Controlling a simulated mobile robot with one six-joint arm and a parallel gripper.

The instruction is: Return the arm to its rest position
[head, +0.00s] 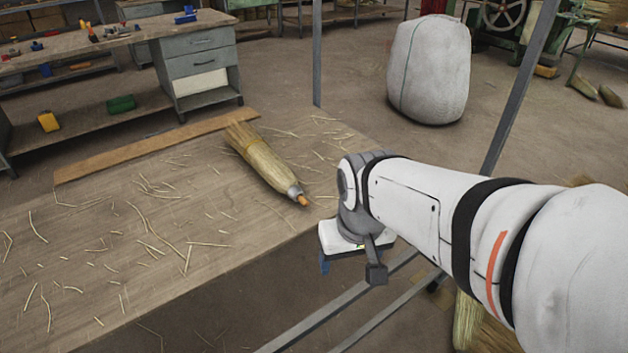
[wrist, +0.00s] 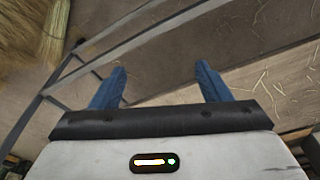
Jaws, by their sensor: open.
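My gripper (wrist: 160,88) shows in the wrist view with its two blue fingers wide apart and nothing between them. In the head view one blue finger of my gripper (head: 324,264) shows below the wrist, beyond the near right edge of the wooden table (head: 100,230). My arm reaches in from the right side. A broom head of bound straw (head: 262,160) lies on the table, its orange-tipped end towards my gripper. The gripper is apart from it.
Loose straws are scattered over the table. A metal frame with posts (head: 520,85) and lower rails (head: 340,315) stands beside my arm. A big white sack (head: 430,70) and a workbench (head: 110,45) stand behind. Straw bundles (wrist: 42,28) lie low at the right in the head view.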

